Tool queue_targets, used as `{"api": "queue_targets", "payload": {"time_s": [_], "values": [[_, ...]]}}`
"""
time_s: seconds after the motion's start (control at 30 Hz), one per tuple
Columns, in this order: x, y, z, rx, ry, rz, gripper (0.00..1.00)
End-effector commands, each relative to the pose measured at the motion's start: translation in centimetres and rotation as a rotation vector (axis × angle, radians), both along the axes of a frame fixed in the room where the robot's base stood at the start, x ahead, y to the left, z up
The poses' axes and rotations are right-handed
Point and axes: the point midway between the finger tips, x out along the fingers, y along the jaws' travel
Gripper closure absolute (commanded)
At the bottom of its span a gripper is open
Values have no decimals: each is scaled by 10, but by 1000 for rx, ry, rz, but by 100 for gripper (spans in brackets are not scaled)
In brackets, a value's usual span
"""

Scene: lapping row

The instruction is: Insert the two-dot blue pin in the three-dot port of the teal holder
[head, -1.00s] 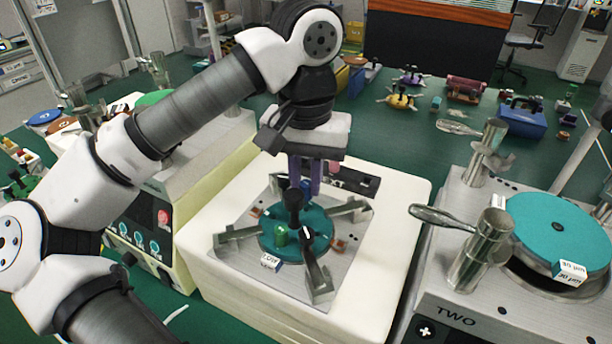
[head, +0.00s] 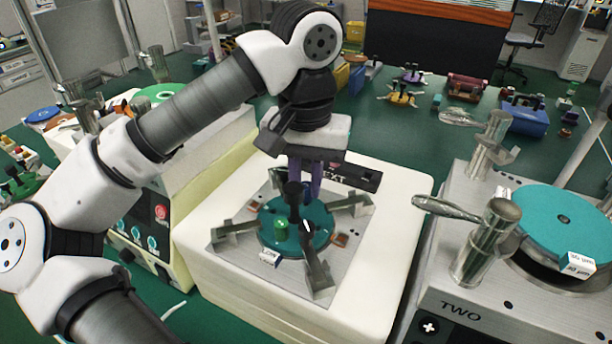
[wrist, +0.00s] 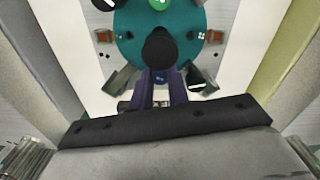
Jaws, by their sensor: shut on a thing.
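The teal holder (head: 268,238) is a round disc clamped on the grey plate of the middle station. It carries a central black knob (head: 293,190) and a green pin (head: 281,230). The holder (wrist: 133,20) fills the top of the wrist view, with small white dot marks near its ports.
Metal clamp arms (head: 235,235) surround the holder closely. A black sign (head: 350,177) stands behind it. The station marked TWO (head: 455,290), with a teal disc (head: 560,225) and metal posts, is on the right. A cream machine (head: 160,215) is on the left.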

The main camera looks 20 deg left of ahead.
Motion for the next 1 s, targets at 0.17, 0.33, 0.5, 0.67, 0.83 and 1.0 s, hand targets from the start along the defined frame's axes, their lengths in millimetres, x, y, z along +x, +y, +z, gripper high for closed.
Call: {"api": "queue_targets", "payload": {"time_s": [0.17,0.33,0.5,0.67,0.83,1.0], "values": [[0,0,-6,0,0,0,100],[0,0,-10,0,0,0,100],[0,0,-8,1,0,0,61],[0,1,-8,2,0,2,58],[0,1,-8,2,0,3,58],[0,2,-5,3,0,4,58]]}}
